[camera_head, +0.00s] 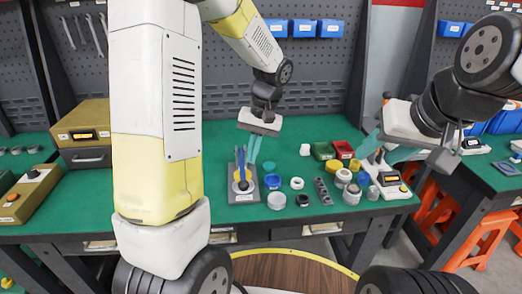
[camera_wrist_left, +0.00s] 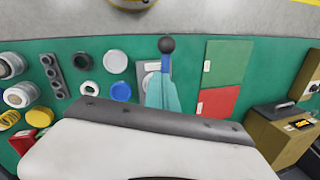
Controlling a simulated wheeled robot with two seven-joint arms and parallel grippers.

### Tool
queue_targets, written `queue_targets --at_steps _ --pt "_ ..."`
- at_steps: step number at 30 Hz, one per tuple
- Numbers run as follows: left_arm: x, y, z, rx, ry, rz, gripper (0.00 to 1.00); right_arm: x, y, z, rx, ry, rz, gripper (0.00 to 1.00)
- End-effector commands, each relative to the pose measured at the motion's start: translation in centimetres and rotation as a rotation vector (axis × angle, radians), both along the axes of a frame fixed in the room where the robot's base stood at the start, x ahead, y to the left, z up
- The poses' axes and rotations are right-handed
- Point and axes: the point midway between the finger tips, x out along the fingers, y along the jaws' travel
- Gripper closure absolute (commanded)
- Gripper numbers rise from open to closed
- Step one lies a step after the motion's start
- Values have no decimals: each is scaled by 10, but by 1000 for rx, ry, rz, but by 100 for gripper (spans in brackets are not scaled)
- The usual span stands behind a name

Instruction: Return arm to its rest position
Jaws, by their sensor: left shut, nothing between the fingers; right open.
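My left gripper (camera_head: 247,160) hangs over the green table, teal fingers pointing down and together, with nothing between them. They are just behind and beside a small press fixture (camera_head: 243,186) with blue uprights. In the left wrist view the shut teal fingers (camera_wrist_left: 162,96) overlap the fixture's blue lever with its black ball knob (camera_wrist_left: 167,45); I cannot tell whether they touch. My right gripper (camera_head: 385,150) is open at the table's right side, above a small device with a display (camera_head: 389,180).
White, grey and blue rings and caps (camera_head: 276,200) lie right of the fixture. Red and green bins (camera_head: 324,151) stand behind them. A brown box with a display (camera_head: 85,130) is at the left. Red and green panels (camera_wrist_left: 218,103) lie beside the fixture. Orange stools (camera_head: 480,225) stand at the right.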

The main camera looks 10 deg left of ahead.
Motion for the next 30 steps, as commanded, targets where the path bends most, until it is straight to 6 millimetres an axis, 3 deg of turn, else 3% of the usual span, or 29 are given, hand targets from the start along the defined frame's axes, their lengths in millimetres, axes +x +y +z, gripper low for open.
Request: queue_targets --at_steps 3,9,17,23,30 --pt "0 -10 31 -3 -7 -3 100 0 0 0 0 1 0 55" --pt "-1 -19 68 -3 -4 -3 100 0 0 0 0 1 0 55" --pt "-5 -22 92 -10 -9 -4 100 0 0 0 0 0 0 55" --pt "-37 -10 118 -109 -106 -29 100 0 0 0 0 0 0 55" --pt "-100 5 145 -269 -330 -88 100 0 0 0 0 0 0 55"
